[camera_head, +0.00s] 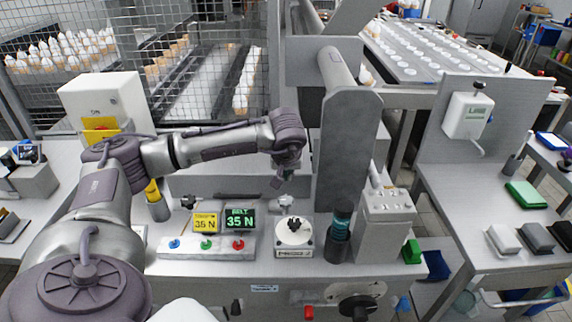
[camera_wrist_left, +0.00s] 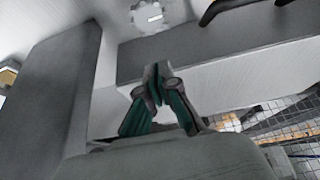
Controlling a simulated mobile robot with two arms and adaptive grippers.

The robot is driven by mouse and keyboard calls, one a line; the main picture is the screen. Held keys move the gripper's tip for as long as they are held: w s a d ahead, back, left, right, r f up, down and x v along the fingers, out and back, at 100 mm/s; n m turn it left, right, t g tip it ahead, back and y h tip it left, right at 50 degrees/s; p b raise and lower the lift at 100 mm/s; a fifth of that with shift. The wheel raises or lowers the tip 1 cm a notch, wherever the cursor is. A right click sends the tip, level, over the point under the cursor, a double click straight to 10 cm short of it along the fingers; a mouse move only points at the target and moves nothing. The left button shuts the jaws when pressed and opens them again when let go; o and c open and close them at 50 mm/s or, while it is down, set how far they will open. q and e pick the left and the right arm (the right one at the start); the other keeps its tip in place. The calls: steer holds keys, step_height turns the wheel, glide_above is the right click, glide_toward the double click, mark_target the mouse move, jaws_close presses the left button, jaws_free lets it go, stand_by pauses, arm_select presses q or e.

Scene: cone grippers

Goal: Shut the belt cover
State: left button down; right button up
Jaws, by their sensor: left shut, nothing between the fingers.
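A tall grey panel with a rounded top (camera_head: 345,150) stands upright right of centre in the head view. It looks like the belt cover, standing open, though I cannot be sure. My left arm reaches in from the left. Its gripper (camera_head: 283,179) points down just left of the panel, above the machine's front deck, with a gap seeming to remain between them. In the left wrist view the left gripper's teal-padded fingers (camera_wrist_left: 158,88) are together with nothing between them. A grey slab (camera_wrist_left: 55,95) rises at the left there. My right gripper is not in view.
Below the gripper are a yellow display (camera_head: 205,222), a green display (camera_head: 240,220), a row of buttons (camera_head: 207,245) and a round white dial (camera_head: 294,232). A dark holder with a teal top (camera_head: 341,225) stands before the panel. A wire mesh guard (camera_head: 200,65) is behind.

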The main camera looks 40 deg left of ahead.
mark_target(286, 196)
arm_select(q)
steer(key=shift+d+f+b, duration=0.1)
steer(key=shift+f+b, duration=1.15)
steer(key=shift+f, duration=1.2)
steer(key=shift+s+r, duration=0.1)
steer(key=v, duration=1.2)
